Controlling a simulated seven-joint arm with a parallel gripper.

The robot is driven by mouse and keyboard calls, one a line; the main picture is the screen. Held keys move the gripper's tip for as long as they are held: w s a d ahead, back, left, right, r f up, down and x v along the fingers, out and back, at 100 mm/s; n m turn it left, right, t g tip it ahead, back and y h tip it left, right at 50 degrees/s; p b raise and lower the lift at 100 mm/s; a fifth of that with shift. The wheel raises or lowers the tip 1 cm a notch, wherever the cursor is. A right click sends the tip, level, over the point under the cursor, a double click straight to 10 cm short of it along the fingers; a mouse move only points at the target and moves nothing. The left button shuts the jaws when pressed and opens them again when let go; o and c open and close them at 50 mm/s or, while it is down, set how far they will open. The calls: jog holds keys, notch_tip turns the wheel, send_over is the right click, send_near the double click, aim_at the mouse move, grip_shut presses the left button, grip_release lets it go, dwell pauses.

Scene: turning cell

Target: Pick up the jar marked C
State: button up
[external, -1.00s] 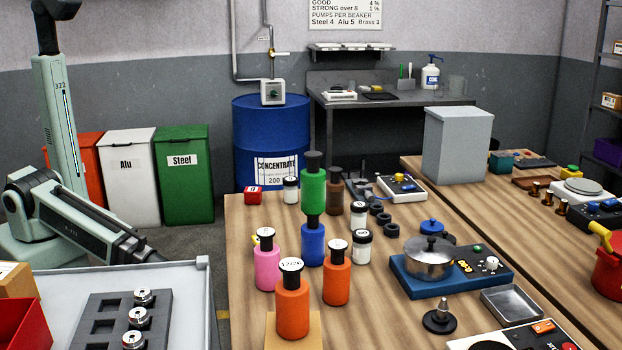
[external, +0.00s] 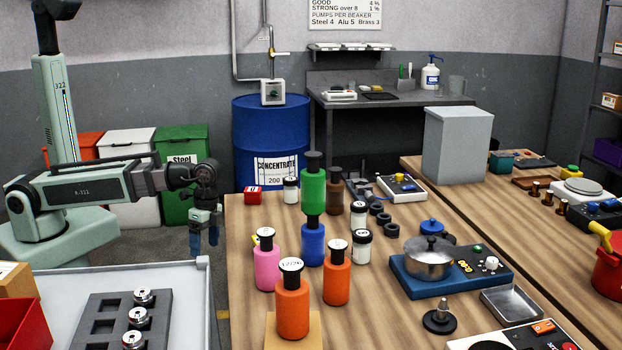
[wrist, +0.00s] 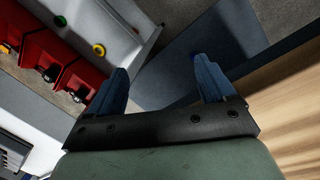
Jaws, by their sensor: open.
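Several small white jars with black lids stand on the wooden table: one at the back left (external: 291,190), one near the middle (external: 359,215), and one just in front of that (external: 361,247). Their lid marks are too small to read, so I cannot tell which is C. My gripper (external: 204,246) hangs fingers down, just left of the table's left edge and well apart from the jars. In the wrist view my gripper (wrist: 160,82) has its two blue fingers spread, with nothing between them. No jar shows there.
Tall bottles, pink (external: 267,268), blue (external: 312,245), green (external: 313,190) and orange (external: 293,308), crowd the table around the jars. A hotplate with a pot (external: 429,262) stands to their right. A grey tray (external: 185,310) lies front left. The wrist view shows red bins (wrist: 45,52).

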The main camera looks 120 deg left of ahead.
notch_tip(320, 180, up, 5)
jog(key=a, duration=0.2)
jog(key=n+t+y, duration=0.3)
jog(key=n+y, duration=0.2)
jog(key=n, duration=0.4)
send_near(290, 179)
jog(key=x, duration=0.7)
jog(key=shift+w+f, duration=0.15)
jog(key=shift+w, duration=0.1)
jog(key=shift+y, duration=0.3)
jog(key=shift+s+x, duration=0.1)
jog(key=shift+x, duration=1.2)
jog(key=shift+s+x, duration=0.15)
jog(key=shift+x, duration=1.15)
jog(key=c, duration=1.2)
jog(key=shift+o, duration=0.2)
